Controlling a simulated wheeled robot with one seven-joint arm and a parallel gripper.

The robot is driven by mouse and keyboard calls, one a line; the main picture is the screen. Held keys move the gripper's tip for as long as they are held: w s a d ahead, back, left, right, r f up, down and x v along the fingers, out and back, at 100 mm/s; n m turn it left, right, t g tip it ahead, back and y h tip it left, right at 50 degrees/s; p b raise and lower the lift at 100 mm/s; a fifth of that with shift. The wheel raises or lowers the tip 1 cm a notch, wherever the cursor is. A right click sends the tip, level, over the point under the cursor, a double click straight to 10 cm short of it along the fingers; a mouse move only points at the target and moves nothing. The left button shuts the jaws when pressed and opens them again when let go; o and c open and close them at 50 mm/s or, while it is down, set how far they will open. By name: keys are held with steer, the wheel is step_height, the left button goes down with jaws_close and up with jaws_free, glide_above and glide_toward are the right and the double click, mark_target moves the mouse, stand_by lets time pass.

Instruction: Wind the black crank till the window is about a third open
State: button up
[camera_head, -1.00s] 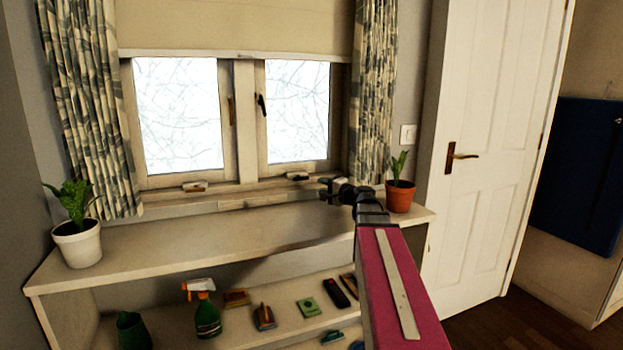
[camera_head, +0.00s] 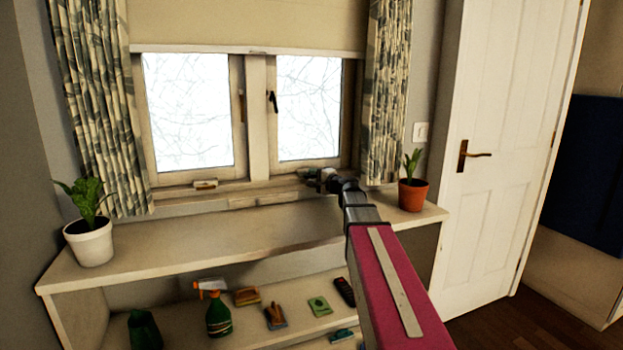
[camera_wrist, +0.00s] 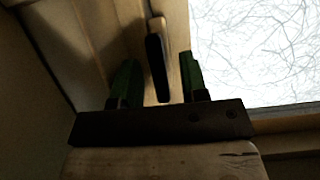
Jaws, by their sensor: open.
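The window's right pane (camera_head: 309,107) and left pane (camera_head: 188,110) both look shut in the head view. My gripper (camera_head: 314,174) is at the sill below the right pane, where it hides most of the black crank. In the wrist view a dark crank handle (camera_wrist: 157,68) stands between the two green fingers of my gripper (camera_wrist: 159,72). The fingers are apart, with visible gaps on both sides of the handle. A light-coloured crank with a white-and-brown base (camera_head: 205,184) lies on the sill below the left pane.
A black latch handle (camera_head: 273,101) is on the right frame. A potted plant (camera_head: 413,193) stands right of my arm, another (camera_head: 90,241) at far left. The shelf top (camera_head: 215,232) between them is clear. Curtains (camera_head: 387,90) hang beside the window.

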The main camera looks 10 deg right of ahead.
steer(key=shift+w+a, duration=0.3)
steer(key=shift+a, duration=0.1)
steer(key=shift+s+d, duration=0.1)
steer(key=shift+d, duration=0.05)
jaws_close()
steer(key=shift+s+d+n, duration=0.1)
steer(key=shift+n, duration=0.2)
